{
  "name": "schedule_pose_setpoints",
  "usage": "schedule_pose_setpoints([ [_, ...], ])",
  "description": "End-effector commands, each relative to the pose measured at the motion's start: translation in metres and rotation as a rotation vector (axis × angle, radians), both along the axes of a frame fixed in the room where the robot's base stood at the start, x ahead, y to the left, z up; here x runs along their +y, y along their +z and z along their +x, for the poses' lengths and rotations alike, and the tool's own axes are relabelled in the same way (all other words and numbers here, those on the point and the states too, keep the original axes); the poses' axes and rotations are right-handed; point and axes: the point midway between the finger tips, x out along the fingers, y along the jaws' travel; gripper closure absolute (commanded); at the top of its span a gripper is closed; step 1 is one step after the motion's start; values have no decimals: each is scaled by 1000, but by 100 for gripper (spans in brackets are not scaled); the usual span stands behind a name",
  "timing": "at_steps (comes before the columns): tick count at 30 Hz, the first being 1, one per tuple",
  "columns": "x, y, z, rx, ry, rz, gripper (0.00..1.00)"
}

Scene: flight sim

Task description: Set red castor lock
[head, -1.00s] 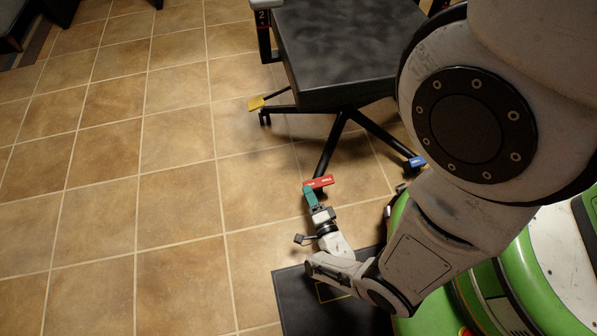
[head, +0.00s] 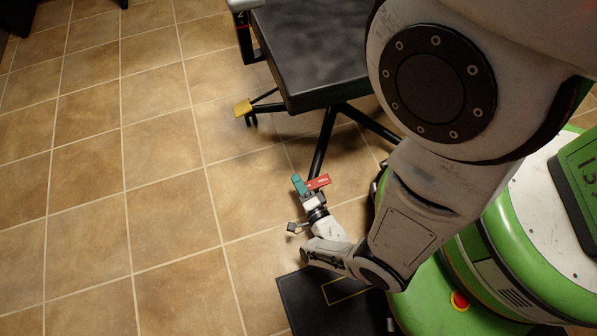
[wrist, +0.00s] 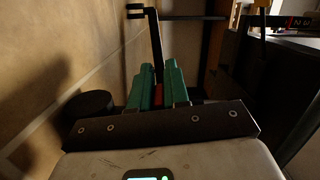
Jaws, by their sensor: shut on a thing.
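The red castor lock (head: 319,182) is a small flat lever with pale lettering, low at the end of a black chair leg. My gripper (head: 300,183) has teal fingers and is at the lever's left end. In the wrist view my gripper (wrist: 159,74) has its two teal fingers close together, with a strip of the red lock (wrist: 158,93) between them. The castor under the lever is hidden by my gripper and wrist.
The chair's black seat (head: 312,50) overhangs the legs. A yellow castor lock (head: 242,107) sits on another leg, to the upper left. A black mat or plate (head: 300,300) lies near my base. Tiled floor on the left is clear.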

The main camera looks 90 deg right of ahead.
Motion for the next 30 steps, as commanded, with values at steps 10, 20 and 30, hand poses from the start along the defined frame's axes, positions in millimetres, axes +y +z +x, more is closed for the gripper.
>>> schedule_pose_setpoints([
  [10,0,0,0,4,1,-1,100],
  [20,0,-4,0,73,1,-24,100],
  [30,0,-4,-1,72,1,-24,64],
])
